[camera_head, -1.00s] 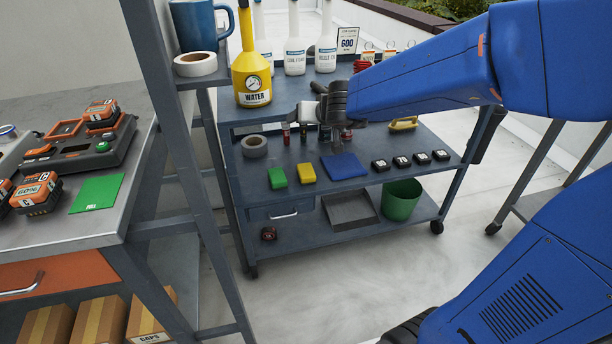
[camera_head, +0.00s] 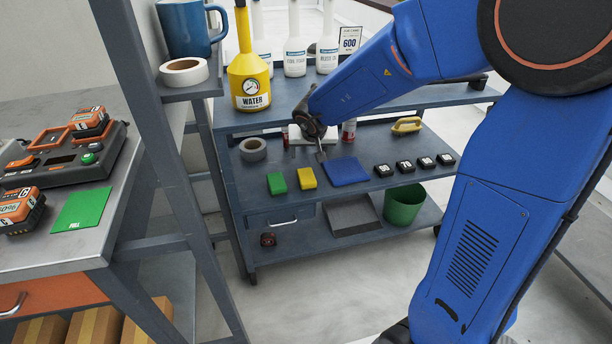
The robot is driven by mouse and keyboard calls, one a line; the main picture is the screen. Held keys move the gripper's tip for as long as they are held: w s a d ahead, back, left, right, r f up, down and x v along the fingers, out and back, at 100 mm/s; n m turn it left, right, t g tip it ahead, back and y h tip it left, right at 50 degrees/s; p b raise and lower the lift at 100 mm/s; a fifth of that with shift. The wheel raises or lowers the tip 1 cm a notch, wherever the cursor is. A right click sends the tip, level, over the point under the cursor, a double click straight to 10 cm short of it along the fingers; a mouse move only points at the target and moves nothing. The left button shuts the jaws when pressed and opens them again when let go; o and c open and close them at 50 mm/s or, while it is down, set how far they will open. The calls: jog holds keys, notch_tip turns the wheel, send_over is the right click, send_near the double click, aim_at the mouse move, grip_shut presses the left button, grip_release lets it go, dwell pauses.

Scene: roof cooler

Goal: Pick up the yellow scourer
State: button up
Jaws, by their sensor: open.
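The yellow scourer (camera_head: 307,177) lies flat on the middle shelf of the blue-grey cart (camera_head: 228,158). A green scourer (camera_head: 277,183) lies just left of it, and a blue cloth or pad (camera_head: 345,171) lies to its right. My gripper (camera_head: 321,157) hangs above the middle shelf, behind and slightly right of the yellow scourer, apart from it. It is open and nothing shows between its fingers, which look small and partly turned away.
A roll of tape (camera_head: 253,150) sits left on the same shelf, several black labelled blocks (camera_head: 404,167) right. A yellow-handled tool (camera_head: 406,125) lies at the back right. The top shelf with the yellow water can (camera_head: 249,85) and bottles overhangs the rear.

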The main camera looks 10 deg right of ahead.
jog(key=f, duration=0.2)
send_near(307, 176)
jog(key=shift+w+d+f+g, duration=0.15)
jog(key=shift+w+f, duration=0.45)
jog(key=shift+w+d+f+g, duration=0.15)
jog(key=shift+w+f, duration=0.45)
jog(key=shift+w, duration=0.05)
jog(key=shift+s+a+x, duration=0.1)
jog(key=shift+a+x, duration=0.05)
jog(key=shift+x, duration=1.3)
jog(key=shift+s+a+x, duration=0.15)
jog(key=shift+x, duration=1.25)
jog(key=shift+f, duration=0.2)
jog(key=shift+c, duration=0.2)
jog(key=c, duration=1.2)
